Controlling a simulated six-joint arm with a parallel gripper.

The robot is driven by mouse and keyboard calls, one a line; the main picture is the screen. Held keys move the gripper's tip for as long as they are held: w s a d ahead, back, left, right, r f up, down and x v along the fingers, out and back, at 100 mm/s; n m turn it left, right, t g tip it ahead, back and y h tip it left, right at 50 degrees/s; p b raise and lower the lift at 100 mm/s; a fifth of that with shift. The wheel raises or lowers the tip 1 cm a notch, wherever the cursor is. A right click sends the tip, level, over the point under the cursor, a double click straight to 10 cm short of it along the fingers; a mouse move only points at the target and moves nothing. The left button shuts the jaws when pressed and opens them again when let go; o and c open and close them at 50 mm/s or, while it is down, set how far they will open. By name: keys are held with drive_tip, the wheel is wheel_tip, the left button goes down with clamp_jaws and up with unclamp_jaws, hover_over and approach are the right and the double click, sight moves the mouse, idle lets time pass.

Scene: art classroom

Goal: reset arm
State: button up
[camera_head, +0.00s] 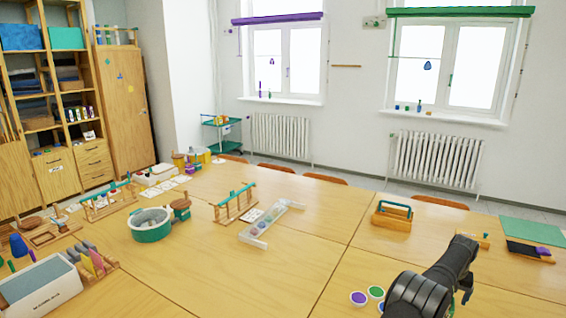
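My black arm (435,278) reaches into the lower right of the head view, over the right part of the joined wooden tables (320,205). A small dark part that looks like my gripper (466,285) hangs below the arm's far end. It is small and mostly hidden by the arm, so I cannot see its fingers or whether it holds anything.
Paint cups (358,298) stand close left of my arm. A wooden carrier (392,215) and a black pad (522,248) lie beyond it. A clear tray (270,224), a teal-and-grey tub (151,226) and a white box (40,288) stand further left. The table's middle right is clear.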

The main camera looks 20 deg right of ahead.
drive_tip(key=s+r, duration=0.7)
drive_tip(key=s, duration=0.4)
drive_tip(key=w+a+n+y, duration=0.1)
drive_tip(key=w+a+n, duration=0.8)
drive_tip(key=w+a, duration=1.6)
drive_tip(key=w+a+n, duration=0.3)
drive_tip(key=w+a, duration=0.1)
drive_tip(key=a, duration=0.6)
drive_tip(key=w+a+n, duration=0.3)
drive_tip(key=a, duration=0.7)
drive_tip(key=w+a+n+y, duration=0.1)
drive_tip(key=w+a+n, duration=0.2)
drive_tip(key=a, duration=0.7)
drive_tip(key=shift+w+a+f, duration=0.2)
drive_tip(key=shift+w+a, duration=0.15)
drive_tip(key=shift+w, duration=0.5)
drive_tip(key=s+d+m, duration=0.2)
drive_tip(key=d, duration=0.8)
drive_tip(key=s+d+m, duration=0.3)
drive_tip(key=d, duration=0.7)
drive_tip(key=shift+d, duration=0.4)
drive_tip(key=shift+a, duration=0.15)
